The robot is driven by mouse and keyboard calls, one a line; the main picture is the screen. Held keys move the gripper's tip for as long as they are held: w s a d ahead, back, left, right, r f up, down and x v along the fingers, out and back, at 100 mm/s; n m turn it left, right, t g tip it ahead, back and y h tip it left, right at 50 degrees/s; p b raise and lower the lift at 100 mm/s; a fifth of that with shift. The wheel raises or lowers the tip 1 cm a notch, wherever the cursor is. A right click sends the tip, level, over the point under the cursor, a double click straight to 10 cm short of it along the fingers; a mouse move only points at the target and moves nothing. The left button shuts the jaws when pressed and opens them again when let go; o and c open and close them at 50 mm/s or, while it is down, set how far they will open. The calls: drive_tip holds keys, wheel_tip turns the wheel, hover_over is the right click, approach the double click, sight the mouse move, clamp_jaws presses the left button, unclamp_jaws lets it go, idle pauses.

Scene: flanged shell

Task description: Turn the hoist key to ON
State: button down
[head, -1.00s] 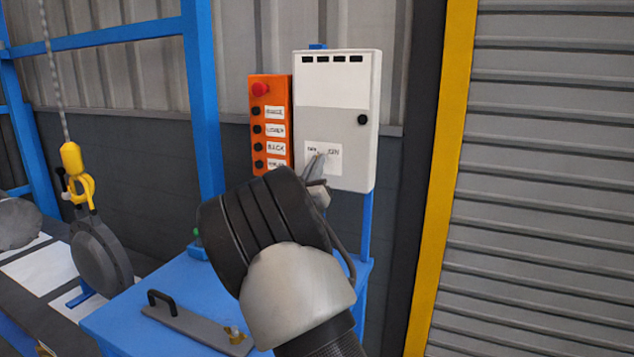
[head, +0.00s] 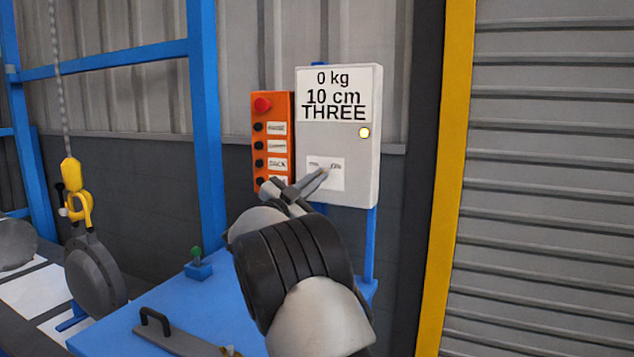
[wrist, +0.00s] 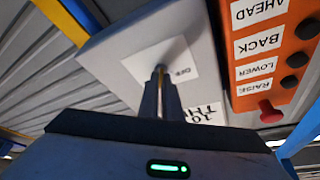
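My gripper (head: 323,174) reaches the label from the lower left, rolled over. In the wrist view my gripper's fingers (wrist: 161,78) are close together on the small hoist key (wrist: 160,68), which is mostly hidden between the tips. "OFF" on the label is visible beside them.
An orange button panel (head: 285,135) with a red stop button stands close left of the box. Below is a blue table (head: 215,315) with a grey handled plate (head: 180,338). A yellow hook (head: 75,195) hangs at left with a dark round part. A shutter fills the right.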

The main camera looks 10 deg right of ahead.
drive_tip(key=shift+m+g, duration=0.6)
drive_tip(key=shift+m, duration=0.7)
drive_tip(key=c, duration=2)
unclamp_jaws()
drive_tip(key=p+v, duration=0.2)
drive_tip(key=v, duration=1.5)
drive_tip(key=shift+a+f, duration=0.2)
